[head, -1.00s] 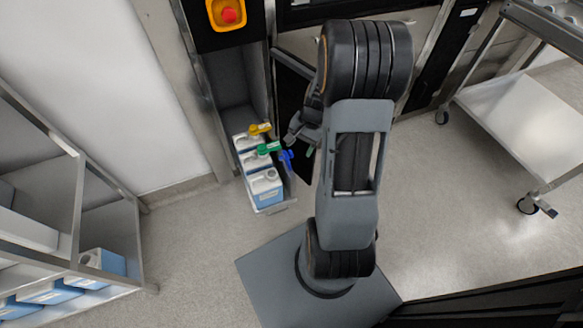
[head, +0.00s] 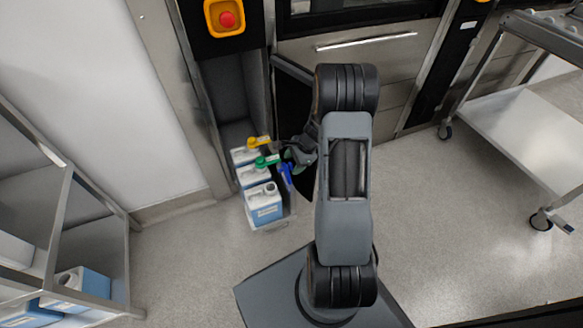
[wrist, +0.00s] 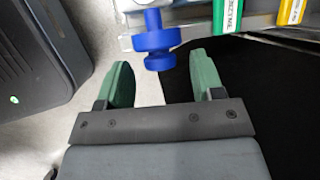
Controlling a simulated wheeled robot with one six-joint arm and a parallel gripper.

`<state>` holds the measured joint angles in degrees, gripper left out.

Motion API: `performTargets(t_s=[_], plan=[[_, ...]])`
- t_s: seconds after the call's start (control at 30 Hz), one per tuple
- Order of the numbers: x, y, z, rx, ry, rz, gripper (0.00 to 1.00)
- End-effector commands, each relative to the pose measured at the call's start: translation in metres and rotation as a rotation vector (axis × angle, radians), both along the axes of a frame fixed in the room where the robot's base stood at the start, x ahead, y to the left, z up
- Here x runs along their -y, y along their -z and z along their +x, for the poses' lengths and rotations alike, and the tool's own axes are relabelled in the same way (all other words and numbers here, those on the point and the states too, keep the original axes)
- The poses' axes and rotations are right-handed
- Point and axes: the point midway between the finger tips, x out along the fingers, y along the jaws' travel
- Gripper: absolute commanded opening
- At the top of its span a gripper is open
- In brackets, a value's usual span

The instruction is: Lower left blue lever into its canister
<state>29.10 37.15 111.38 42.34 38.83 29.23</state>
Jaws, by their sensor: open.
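The blue lever (head: 286,172) stands at the right side of the canister drawer, angled upward, in the head view. The front canister (head: 264,207), white and blue, has a dark round opening on top, apart from the lever. In the wrist view the blue lever's round end (wrist: 156,42) lies just ahead of the gap between my fingertips. My gripper (wrist: 163,78) is open with green-padded fingers and nothing between them. In the head view my gripper (head: 298,153) is close to the levers, partly hidden by my arm.
A green lever (head: 267,161) and a yellow lever (head: 259,141) lie over the two canisters behind. The wrist view shows a green label (wrist: 228,14) and a yellow label (wrist: 290,10) nearby. A dark door panel (head: 291,105) stands beside the drawer. A steel cart (head: 525,125) is at right.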

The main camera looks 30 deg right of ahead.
Motion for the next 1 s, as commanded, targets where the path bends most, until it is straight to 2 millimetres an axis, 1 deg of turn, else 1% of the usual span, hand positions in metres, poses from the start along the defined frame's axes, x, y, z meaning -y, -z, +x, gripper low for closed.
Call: performTargets(t_s=[0.03,0.1,0.4,0.47,0.9,0.97,1.0], plan=[[-0.0029,0.0097,0.0013,-0.001,-0.002,0.001,0.61],[-0.0053,0.0146,0.0027,-0.001,-0.003,0.001,0.61],[-0.0067,0.0162,0.0040,0.001,-0.002,0.000,0.61],[-0.0067,0.0161,0.0040,0.001,-0.002,0.000,0.56],[-0.0065,0.0160,0.0040,0.001,-0.002,0.000,0.14],[-0.0065,0.0159,0.0040,0.001,-0.003,-0.001,0.08],[-0.0065,0.0159,0.0040,0.001,-0.003,-0.001,0.07]])
